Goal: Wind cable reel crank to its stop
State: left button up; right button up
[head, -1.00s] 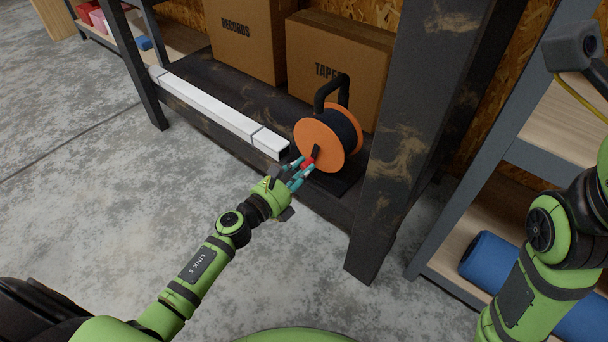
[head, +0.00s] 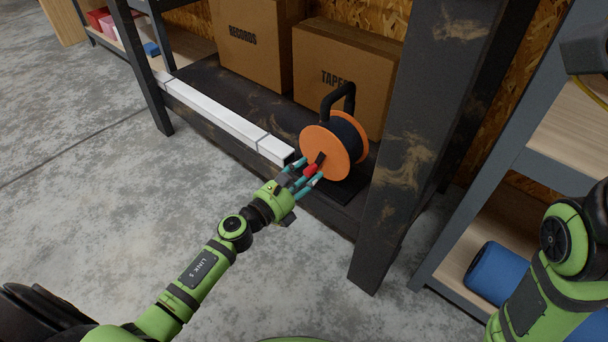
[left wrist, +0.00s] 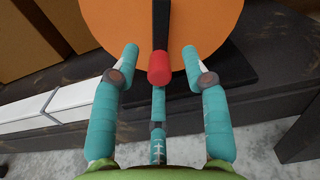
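An orange cable reel (head: 321,157) with a black drum and black carry handle (head: 336,96) stands on the dark lower shelf. Its black crank arm (left wrist: 161,24) points toward the lower left in the head view, with a red knob (head: 310,171) at its end. My left gripper (head: 308,172) is at the knob. In the left wrist view its teal fingers (left wrist: 166,62) are spread, one each side of the red knob (left wrist: 160,68) with gaps, and a third below it. Whether the third finger touches the knob is unclear. My right arm shows at the right, but I cannot make out its gripper.
Cardboard boxes marked RECORDS (head: 247,45) and TAPE (head: 340,72) stand behind the reel. A white bar (head: 222,120) runs along the shelf's front edge. A thick dark post (head: 405,150) rises right of the reel. A blue cylinder (head: 494,272) lies on the right shelf.

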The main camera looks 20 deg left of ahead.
pick_arm(q)
jog(key=shift+s+f, duration=0.1)
jog(key=v, duration=1.1)
jog(key=shift+s+a, duration=0.15)
jog(key=shift+s, duration=0.25)
dwell(0.8)
